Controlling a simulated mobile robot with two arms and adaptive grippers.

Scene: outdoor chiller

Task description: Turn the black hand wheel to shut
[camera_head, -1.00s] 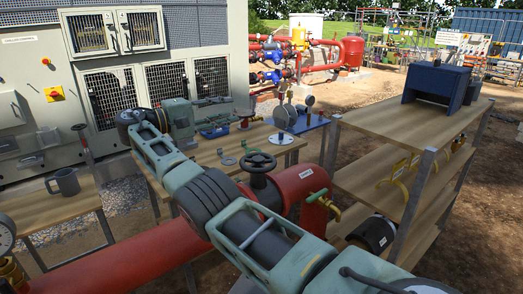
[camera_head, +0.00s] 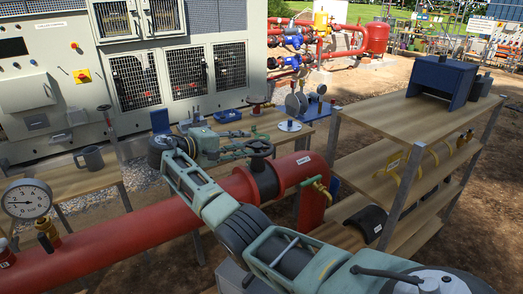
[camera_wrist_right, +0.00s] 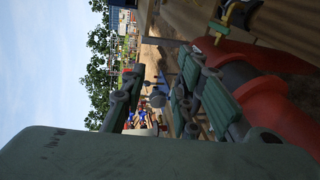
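The black hand wheel (camera_head: 260,147) sits on top of the thick red pipe (camera_head: 110,235), near its bend at the right. My right gripper (camera_head: 248,145) reaches in from the left at about the wheel's height in the head view. Its two fingers are apart, with their tips beside or overlapping the wheel. I cannot tell whether they touch it. In the right wrist view, the fingers (camera_wrist_right: 160,95) are also spread, with the red pipe (camera_wrist_right: 270,95) on the right. I cannot make out the wheel there. My left gripper is not in view.
A brass valve with a green handle (camera_head: 321,188) sticks out of the pipe bend. A pressure gauge (camera_head: 27,199) stands at the left. A wooden shelf (camera_head: 400,118) is at the right. A table with parts (camera_head: 290,144) stands behind the pipe.

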